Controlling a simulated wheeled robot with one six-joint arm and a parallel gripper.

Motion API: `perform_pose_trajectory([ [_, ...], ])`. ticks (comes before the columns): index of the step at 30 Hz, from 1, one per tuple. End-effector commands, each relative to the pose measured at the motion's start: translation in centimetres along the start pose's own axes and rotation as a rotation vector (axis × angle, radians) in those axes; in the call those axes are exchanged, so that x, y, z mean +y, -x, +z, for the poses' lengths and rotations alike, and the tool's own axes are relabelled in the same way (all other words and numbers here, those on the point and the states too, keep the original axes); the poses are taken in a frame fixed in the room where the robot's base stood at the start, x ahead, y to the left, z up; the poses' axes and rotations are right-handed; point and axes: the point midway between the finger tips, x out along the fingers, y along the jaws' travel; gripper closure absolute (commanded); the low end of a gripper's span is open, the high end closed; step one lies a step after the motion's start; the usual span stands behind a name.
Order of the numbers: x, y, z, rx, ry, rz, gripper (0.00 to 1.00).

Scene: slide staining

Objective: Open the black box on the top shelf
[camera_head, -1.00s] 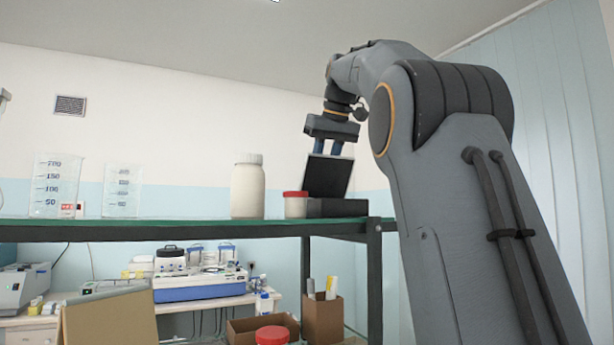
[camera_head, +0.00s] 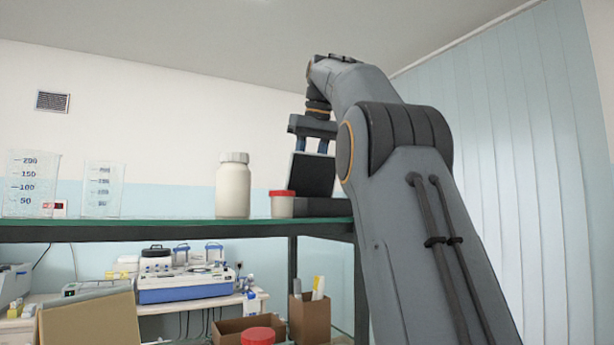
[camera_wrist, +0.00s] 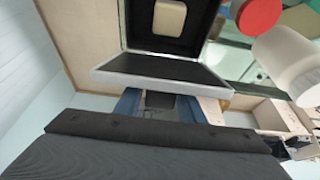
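The black box (camera_head: 322,207) sits on the top shelf at its right end. Its lid (camera_head: 311,174) stands raised at a steep angle. In the wrist view the box's dark interior (camera_wrist: 135,32) shows, with a beige rounded piece (camera_wrist: 170,18) in it, and the lid (camera_wrist: 160,67) has a pale edge facing me. My gripper (camera_head: 312,146) is at the lid's upper edge, its blue fingers partly hidden by the lid. In the wrist view the fingers (camera_wrist: 168,106) are apart with nothing seen between them. Whether they touch the lid I cannot tell.
A red-capped small jar (camera_head: 281,204) stands close left of the box. A white bottle (camera_head: 233,190) is beside it, with two beakers (camera_head: 102,190) further left on the green shelf (camera_head: 150,222). Cardboard boxes (camera_head: 310,320) are below.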

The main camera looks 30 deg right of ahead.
Motion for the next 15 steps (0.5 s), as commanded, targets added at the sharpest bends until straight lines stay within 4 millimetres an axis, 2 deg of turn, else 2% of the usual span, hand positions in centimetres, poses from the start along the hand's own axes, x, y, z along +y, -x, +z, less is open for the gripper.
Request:
perform_pose_trajectory([
  [15,0.11,0.64,-0.11,0.003,-0.002,0.001,0.55],
])
